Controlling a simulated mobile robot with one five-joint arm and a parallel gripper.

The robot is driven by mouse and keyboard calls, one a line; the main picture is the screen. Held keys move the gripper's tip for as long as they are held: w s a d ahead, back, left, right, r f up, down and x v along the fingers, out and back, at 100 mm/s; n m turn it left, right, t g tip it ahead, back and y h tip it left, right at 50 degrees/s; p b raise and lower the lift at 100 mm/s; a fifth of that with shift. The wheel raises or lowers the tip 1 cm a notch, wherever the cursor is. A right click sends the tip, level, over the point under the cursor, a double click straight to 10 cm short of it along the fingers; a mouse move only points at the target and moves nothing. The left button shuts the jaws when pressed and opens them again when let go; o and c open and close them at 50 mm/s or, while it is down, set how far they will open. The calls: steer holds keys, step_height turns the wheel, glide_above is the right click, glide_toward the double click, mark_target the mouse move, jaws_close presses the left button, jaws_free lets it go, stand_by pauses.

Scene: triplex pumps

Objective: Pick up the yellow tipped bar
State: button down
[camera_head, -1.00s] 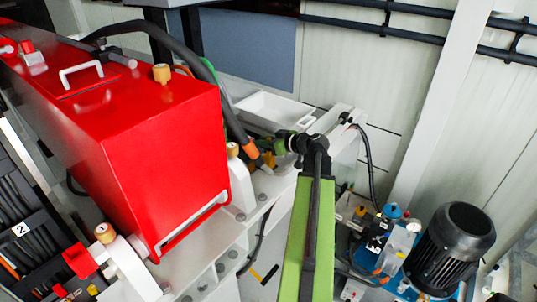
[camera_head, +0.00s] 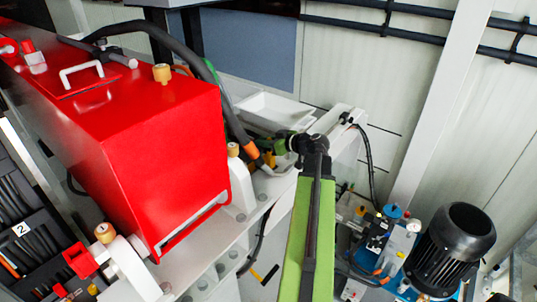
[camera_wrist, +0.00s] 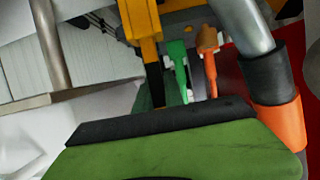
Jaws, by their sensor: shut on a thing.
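A bar with a yellow upper part and a black lower part (camera_wrist: 144,35) stands in the wrist view, its lower end hidden behind the dark edge of my gripper (camera_wrist: 165,115). My gripper is shut, apparently on this bar, but the contact is hidden. In the head view my gripper (camera_head: 281,146) is beside the hose end, with a yellow piece (camera_head: 270,159) at its jaws. A similar black bar with a yellow end (camera_head: 257,275) shows low in the head view, apart from my gripper.
Green (camera_wrist: 178,70) and orange (camera_wrist: 208,55) levers are close beside the bar. A hose with an orange collar (camera_head: 252,151) and the red pump housing (camera_head: 150,130) are left of my gripper. A white tray (camera_head: 290,106) lies behind. A black motor (camera_head: 452,240) stands right.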

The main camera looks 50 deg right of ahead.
steer(key=shift+r, duration=0.1)
stand_by(0.3)
step_height(320, 180, up, 10)
steer(key=p, duration=1)
